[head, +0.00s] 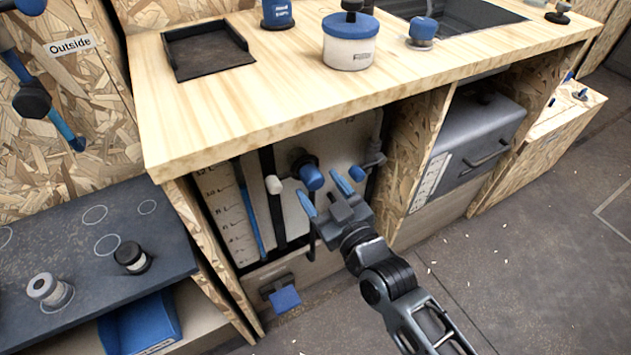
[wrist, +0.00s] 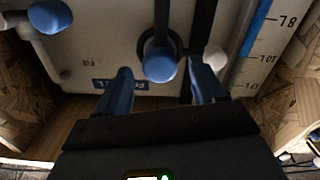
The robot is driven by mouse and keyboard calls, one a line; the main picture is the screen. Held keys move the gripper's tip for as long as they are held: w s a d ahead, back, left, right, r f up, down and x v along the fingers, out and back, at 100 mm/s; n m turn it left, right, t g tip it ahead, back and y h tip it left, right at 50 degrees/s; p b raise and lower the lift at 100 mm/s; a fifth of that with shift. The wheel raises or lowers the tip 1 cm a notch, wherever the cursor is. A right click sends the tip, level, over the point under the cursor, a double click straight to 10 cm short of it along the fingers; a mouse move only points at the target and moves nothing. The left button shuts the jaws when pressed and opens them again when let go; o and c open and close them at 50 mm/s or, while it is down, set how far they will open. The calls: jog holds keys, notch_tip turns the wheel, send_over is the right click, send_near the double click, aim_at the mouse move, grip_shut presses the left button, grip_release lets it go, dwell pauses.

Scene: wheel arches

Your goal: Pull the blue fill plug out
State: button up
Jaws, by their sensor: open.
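The blue fill plug (head: 312,178) is a round blue cap on a dark round fitting at the front of the white tank panel under the counter. It also shows in the wrist view (wrist: 160,66), seen end-on. My gripper (head: 324,193) is open, with its blue fingers pointing at the panel. In the wrist view the plug appears between the two fingertips, one on each side. I cannot tell whether the fingers reach its depth or touch it. The plug appears seated in its fitting.
A second blue knob (head: 357,173) sits on a grey pipe to the right. A white-tipped lever (head: 273,185) and a level scale (head: 228,215) are to the left. The wooden counter (head: 290,108) overhangs the bay, and a wooden divider (head: 415,165) stands at its right.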

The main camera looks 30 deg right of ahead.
jog(key=shift+w, duration=1.35)
jog(key=shift+c, duration=0.3)
grip_shut()
